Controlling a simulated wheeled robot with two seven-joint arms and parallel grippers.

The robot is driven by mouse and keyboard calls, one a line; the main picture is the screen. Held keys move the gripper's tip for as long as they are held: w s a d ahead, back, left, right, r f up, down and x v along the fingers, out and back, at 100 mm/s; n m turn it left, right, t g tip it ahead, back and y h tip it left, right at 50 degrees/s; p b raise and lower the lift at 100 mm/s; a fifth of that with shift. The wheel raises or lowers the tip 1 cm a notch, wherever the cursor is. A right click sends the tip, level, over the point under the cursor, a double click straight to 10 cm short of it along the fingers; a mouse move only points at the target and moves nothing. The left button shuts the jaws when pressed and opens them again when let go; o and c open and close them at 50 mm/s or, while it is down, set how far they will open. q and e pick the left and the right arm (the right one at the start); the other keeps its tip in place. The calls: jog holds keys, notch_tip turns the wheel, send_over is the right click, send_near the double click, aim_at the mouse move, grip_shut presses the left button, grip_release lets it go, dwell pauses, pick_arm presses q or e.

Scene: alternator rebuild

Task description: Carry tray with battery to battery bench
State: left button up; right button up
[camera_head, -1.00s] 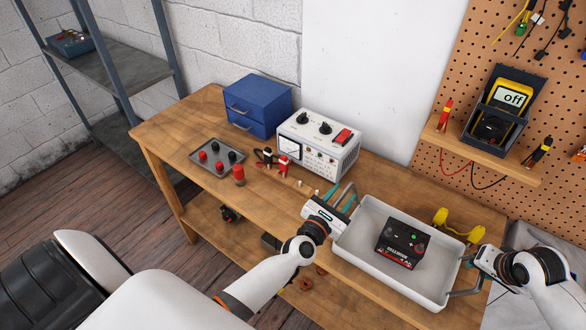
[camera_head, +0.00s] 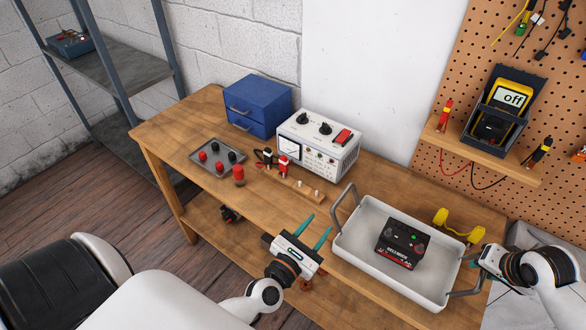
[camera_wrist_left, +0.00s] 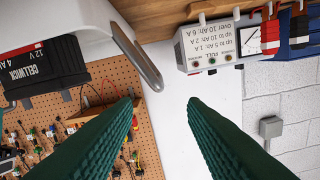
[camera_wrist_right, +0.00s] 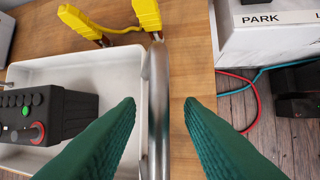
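The white tray (camera_head: 352,240) stands on the wooden bench, with the black battery (camera_head: 398,246) inside; both also show in the right wrist view, the tray (camera_wrist_right: 100,75) and the battery (camera_wrist_right: 60,112). The tray's left handle (camera_head: 337,208) is free. My left gripper (camera_head: 319,223) is open and empty, left of the tray and apart from that handle. My right gripper (camera_head: 474,263) is at the right handle (camera_head: 470,292). In the right wrist view, the metal handle (camera_wrist_right: 158,110) passes between its parted green fingers, with gaps on both sides.
A grey power supply (camera_head: 318,145), a blue drawer box (camera_head: 258,108) and a small tray of terminals (camera_head: 202,152) stand on the bench (camera_head: 170,140) to the left. Yellow clamps (camera_head: 455,228) lie behind the tray. A pegboard shelf (camera_head: 470,150) holds a meter.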

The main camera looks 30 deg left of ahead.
jog(key=v, duration=0.9)
jog(key=shift+s+r, duration=0.2)
jog(key=shift+r, duration=0.15)
